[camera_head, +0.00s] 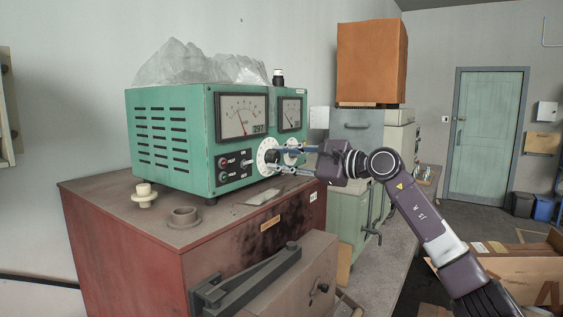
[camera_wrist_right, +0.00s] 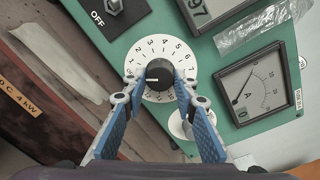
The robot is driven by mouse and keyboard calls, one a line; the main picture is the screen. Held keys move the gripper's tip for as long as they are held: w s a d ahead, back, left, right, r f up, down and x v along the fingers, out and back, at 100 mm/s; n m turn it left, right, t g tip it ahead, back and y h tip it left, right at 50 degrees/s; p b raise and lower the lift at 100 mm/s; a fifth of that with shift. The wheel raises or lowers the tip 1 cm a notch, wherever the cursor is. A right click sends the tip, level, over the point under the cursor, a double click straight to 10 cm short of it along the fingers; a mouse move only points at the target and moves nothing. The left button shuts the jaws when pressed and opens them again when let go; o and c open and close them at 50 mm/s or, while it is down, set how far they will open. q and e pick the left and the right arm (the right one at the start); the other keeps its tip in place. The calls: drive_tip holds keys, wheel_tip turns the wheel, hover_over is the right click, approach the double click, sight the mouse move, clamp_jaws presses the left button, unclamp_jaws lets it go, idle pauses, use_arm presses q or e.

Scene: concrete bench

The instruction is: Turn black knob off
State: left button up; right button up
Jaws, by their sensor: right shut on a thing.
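A green instrument box (camera_head: 170,140) with two dial meters stands on a rusty red cabinet. The black knob (camera_wrist_right: 159,75) sits at the centre of a white numbered dial (camera_wrist_right: 150,48) in the right wrist view. In the head view this dial (camera_head: 267,150) is on the box's front, with the knob partly hidden by my gripper. My right gripper (camera_wrist_right: 158,82) has its blue-padded fingers on either side of the knob, shut on it. It also shows in the head view (camera_head: 284,160). My left gripper is not in view.
A second white dial (camera_wrist_right: 186,126) is close beside my fingers. A black switch plate marked OFF (camera_wrist_right: 115,14) is near the dial. A pale round fitting (camera_head: 144,196) and a grey ring (camera_head: 184,217) stand on the red cabinet (camera_head: 120,240). A lever (camera_head: 250,280) is in front.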

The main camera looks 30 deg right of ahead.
idle(0.4)
drive_tip(key=o, duration=1.2)
drive_tip(key=shift+c, duration=0.2)
drive_tip(key=v, duration=1.2)
idle(0.4)
